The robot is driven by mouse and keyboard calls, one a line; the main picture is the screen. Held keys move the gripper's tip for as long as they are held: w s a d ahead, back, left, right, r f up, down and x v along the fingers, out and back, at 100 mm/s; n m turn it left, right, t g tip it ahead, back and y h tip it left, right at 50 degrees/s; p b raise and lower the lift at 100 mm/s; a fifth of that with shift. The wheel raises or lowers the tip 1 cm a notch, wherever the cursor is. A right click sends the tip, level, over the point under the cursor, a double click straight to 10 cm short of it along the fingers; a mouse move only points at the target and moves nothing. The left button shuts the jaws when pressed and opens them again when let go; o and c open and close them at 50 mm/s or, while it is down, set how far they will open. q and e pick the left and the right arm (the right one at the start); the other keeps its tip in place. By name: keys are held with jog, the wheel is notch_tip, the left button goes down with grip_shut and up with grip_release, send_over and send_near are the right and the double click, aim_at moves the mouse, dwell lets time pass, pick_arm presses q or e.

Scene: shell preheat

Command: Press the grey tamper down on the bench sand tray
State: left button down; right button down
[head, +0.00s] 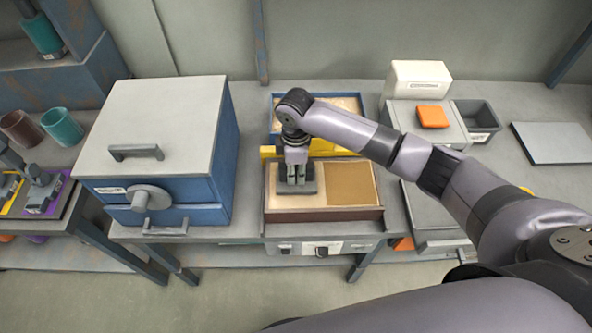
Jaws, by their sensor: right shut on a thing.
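The bench sand tray (325,214) is a brown-walled box at the front of the middle bench. Its left part holds pale sand and its right part a darker, tan surface. My right gripper (296,172) reaches in from the right over the left part and points down. It is shut on the grey tamper (296,188), whose flat dark base is upright over the pale sand. The gripper hides the tamper's upper part. I cannot tell whether the base touches the sand. My left gripper is not in view.
A blue cabinet (170,115) with a grey top stands left of the tray. Behind the tray are a yellow piece (328,148) and a blue-rimmed tray (275,118) of pale sand. An orange block (432,117), a dark bin (477,118) and a grey plate (556,143) lie right.

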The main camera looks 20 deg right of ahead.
jog(key=shift+f, duration=0.45)
dwell(0.5)
jog(key=shift+f, duration=0.1)
dwell(1.9)
jog(key=shift+s, duration=0.1)
notch_tip(320, 180, up, 7)
jog(key=p, duration=0.8)
dwell(0.5)
